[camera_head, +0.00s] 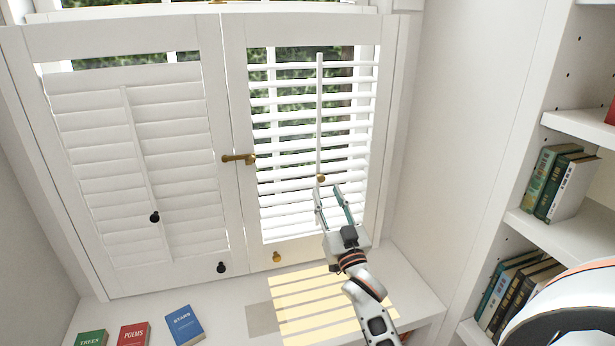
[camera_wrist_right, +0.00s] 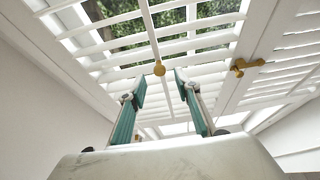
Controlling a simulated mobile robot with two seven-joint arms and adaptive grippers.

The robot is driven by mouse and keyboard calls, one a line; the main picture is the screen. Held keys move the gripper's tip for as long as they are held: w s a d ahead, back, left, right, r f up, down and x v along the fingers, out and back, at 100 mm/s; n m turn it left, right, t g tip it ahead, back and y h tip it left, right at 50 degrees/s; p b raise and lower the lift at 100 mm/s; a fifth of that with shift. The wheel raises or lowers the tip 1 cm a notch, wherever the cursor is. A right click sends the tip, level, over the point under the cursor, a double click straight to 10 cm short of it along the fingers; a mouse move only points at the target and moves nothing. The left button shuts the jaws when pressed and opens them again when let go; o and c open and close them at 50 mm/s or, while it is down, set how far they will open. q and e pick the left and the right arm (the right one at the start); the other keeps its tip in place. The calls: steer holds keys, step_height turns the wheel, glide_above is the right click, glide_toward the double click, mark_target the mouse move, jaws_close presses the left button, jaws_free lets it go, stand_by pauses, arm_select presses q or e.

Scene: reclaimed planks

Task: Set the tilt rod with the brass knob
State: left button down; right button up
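The tilt rod (camera_head: 319,110) with the brass knob (camera_head: 321,178) runs down the front of the right shutter panel; its slats stand open, with greenery showing between them. The knob also shows in the right wrist view (camera_wrist_right: 159,68), just beyond the fingertips and roughly centred between them. My right gripper (camera_head: 328,189) is open and empty below the knob, and it shows in the wrist view too (camera_wrist_right: 160,76). I see no clear contact with the knob. The other tilt rod (camera_head: 138,150), with a black knob (camera_head: 154,217), is on the left panel, whose slats are closed. My left gripper is not in view.
A brass latch (camera_head: 238,158) sits between the panels. A black pull (camera_head: 221,267) and a brass pull (camera_head: 277,257) are on the bottom rails. Books, including a blue one (camera_head: 185,325), are on the sill. A bookshelf (camera_head: 560,235) stands at the right.

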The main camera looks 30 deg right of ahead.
mark_target(322, 181)
steer(key=x, duration=0.6)
steer(key=shift+w+d+r, duration=0.15)
steer(key=shift+w, duration=0.2)
